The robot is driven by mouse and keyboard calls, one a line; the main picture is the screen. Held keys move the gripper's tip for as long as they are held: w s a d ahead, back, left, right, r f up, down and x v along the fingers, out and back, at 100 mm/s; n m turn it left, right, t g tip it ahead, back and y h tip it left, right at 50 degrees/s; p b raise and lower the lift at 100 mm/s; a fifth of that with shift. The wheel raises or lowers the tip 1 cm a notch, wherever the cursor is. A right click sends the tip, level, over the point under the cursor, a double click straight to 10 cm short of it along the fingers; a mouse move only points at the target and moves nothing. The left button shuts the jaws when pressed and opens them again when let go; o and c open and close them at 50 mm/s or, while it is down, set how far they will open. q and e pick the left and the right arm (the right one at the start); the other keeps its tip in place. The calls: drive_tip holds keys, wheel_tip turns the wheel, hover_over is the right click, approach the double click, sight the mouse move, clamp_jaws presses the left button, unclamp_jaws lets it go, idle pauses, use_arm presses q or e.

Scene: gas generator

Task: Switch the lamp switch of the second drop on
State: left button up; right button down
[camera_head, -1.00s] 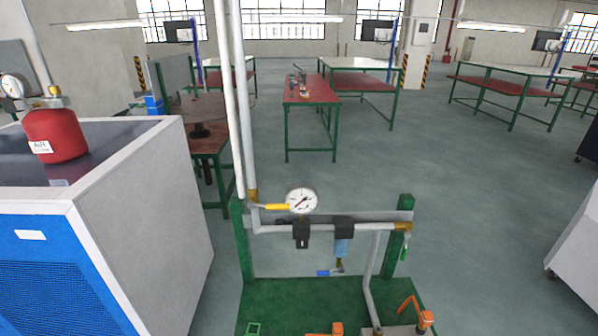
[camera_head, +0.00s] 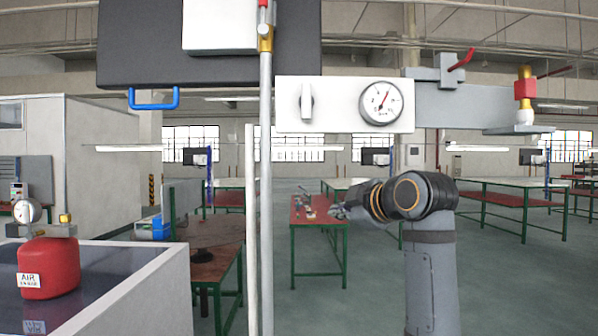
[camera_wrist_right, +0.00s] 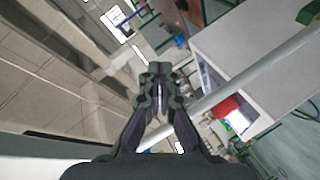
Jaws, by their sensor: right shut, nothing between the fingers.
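A white panel (camera_head: 345,118) hangs in the upper middle of the head view. It carries a light grey upright handle (camera_head: 306,101) on its left and a round gauge (camera_head: 381,103) on its right. I cannot tell whether the handle is the lamp switch, and I see no label for the second drop. My right gripper (camera_head: 338,212) is below the panel, apart from it, pointing left. In the right wrist view the fingers (camera_wrist_right: 159,75) are together and empty. My left gripper is in neither view.
A vertical pipe (camera_head: 266,190) stands left of my right gripper. A grey arm with a red lever (camera_head: 461,60) is right of the panel. A dark box with a blue handle (camera_head: 141,105) hangs upper left. A red AIR tank (camera_head: 48,268) stands lower left.

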drive_tip(key=s+a+r+n+y, duration=0.1)
drive_tip(key=s+r, duration=0.3)
drive_tip(key=r, duration=0.4)
drive_tip(key=s+a+r+n+t+y, duration=0.1)
drive_tip(key=s+a+r+n, duration=0.2)
drive_tip(key=r, duration=0.5)
drive_tip(key=s+a+r+n+y, duration=0.1)
drive_tip(key=s+a+r+n, duration=0.2)
drive_tip(key=s+r, duration=0.4)
drive_tip(key=shift+s+r+n+t, duration=0.15)
drive_tip(key=shift+r+n+t, duration=0.25)
drive_tip(key=shift+r+n, duration=0.35)
drive_tip(key=shift+a+r, duration=0.1)
